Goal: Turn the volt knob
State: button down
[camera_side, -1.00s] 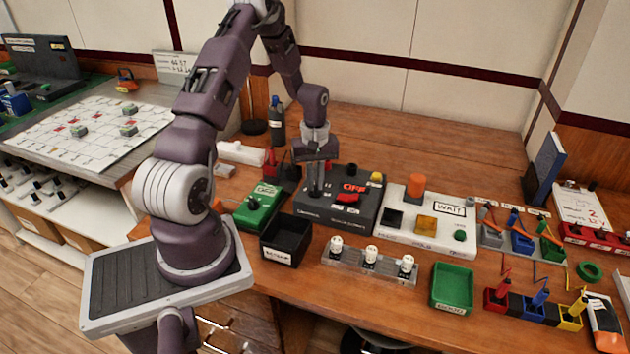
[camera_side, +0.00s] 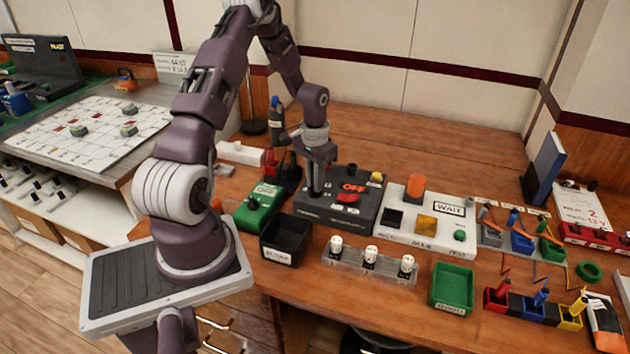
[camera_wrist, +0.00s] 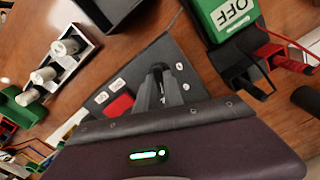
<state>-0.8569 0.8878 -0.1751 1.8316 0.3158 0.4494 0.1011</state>
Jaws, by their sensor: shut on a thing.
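A dark grey panel box (camera_side: 366,214) stands on the bench, with a red OFF sign, a red part and a yellow button on it. My gripper (camera_side: 315,192) points down onto the left part of this box. In the wrist view, my gripper's two dark fingers (camera_wrist: 164,88) are close together over the dark panel (camera_wrist: 195,92). They are shut on a small dark knob, mostly hidden between them, so its pointer angle cannot be told. Small white marks (camera_wrist: 180,66) surround the fingertips. The red part (camera_wrist: 119,107) shows beside them.
A green box (camera_side: 258,208) marked OFF and a black bin (camera_side: 285,238) stand close left. A white panel (camera_side: 405,233) marked WAIT stands right. A clear rack with white knobs (camera_side: 371,254) and a green tray (camera_side: 452,288) are in front. Bare bench lies behind.

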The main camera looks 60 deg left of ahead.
jog(key=m, duration=0.5)
jog(key=shift+m, duration=2.5)
jog(key=c, duration=1.5)
grip_release()
jog(key=shift+o, duration=0.2)
